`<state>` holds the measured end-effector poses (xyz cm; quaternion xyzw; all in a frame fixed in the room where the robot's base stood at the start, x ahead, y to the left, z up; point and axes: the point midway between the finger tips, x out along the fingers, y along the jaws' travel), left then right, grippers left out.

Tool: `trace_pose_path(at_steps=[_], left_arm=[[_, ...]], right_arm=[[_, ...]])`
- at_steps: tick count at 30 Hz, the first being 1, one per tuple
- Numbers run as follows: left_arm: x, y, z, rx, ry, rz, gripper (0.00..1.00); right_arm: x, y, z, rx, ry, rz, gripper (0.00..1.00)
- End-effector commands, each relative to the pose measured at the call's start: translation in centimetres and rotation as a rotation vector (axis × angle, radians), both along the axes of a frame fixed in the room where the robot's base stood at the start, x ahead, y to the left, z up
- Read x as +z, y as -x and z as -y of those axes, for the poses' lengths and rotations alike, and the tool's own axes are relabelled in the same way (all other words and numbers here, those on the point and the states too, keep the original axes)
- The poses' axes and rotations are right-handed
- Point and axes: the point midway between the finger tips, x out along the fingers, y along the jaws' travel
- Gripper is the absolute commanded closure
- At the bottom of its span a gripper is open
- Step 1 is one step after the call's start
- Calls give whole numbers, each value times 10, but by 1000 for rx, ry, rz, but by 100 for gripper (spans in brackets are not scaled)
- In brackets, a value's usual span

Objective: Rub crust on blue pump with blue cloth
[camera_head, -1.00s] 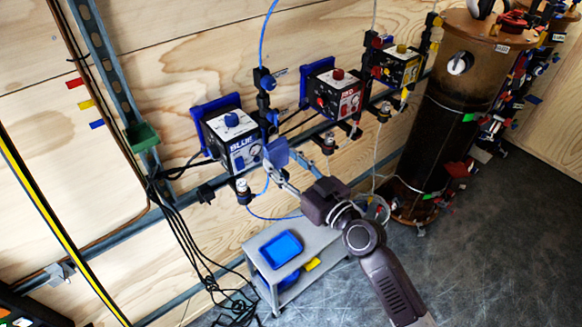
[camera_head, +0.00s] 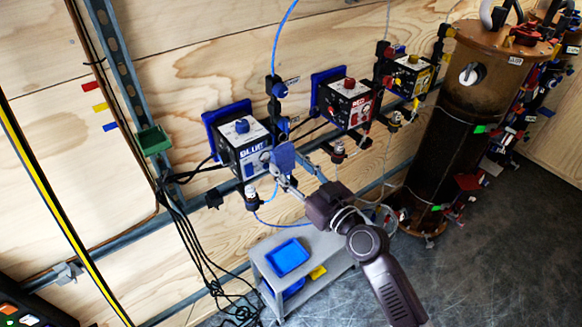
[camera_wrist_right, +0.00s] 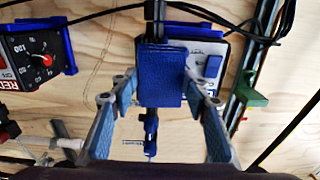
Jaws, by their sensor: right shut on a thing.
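The blue pump (camera_head: 240,148) is a box with a white front marked BLUE and a blue knob on top, mounted on the wood wall. My right gripper (camera_head: 287,172) is shut on the blue cloth (camera_head: 283,157), held beside the lower right of the pump's front. In the right wrist view the cloth (camera_wrist_right: 162,76) is a flat blue pad between the fingers of my right gripper (camera_wrist_right: 160,95), covering part of the pump (camera_wrist_right: 207,62) behind it. I cannot tell whether the cloth touches the pump. No crust can be made out. My left gripper is not in view.
The red pump (camera_head: 346,103) and yellow pump (camera_head: 412,76) hang to the right. A grey cart (camera_head: 262,262) with a blue tray (camera_head: 287,257) stands below. Black cables (camera_head: 180,230) hang at the left. A tall brown tank (camera_head: 440,125) stands at the right.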

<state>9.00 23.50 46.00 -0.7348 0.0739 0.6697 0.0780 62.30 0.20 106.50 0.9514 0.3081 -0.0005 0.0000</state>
Motion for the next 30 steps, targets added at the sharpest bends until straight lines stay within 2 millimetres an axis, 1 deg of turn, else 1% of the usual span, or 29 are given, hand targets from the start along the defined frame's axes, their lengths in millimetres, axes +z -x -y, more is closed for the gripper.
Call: trace_pose_path(at_steps=[23,26,30], left_arm=[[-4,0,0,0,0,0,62],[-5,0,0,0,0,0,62],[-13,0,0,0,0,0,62]], right_arm=[[0,-13,-10,0,-1,0,77],[0,-13,-8,0,-1,1,77],[-2,-19,0,-1,2,3,77]])
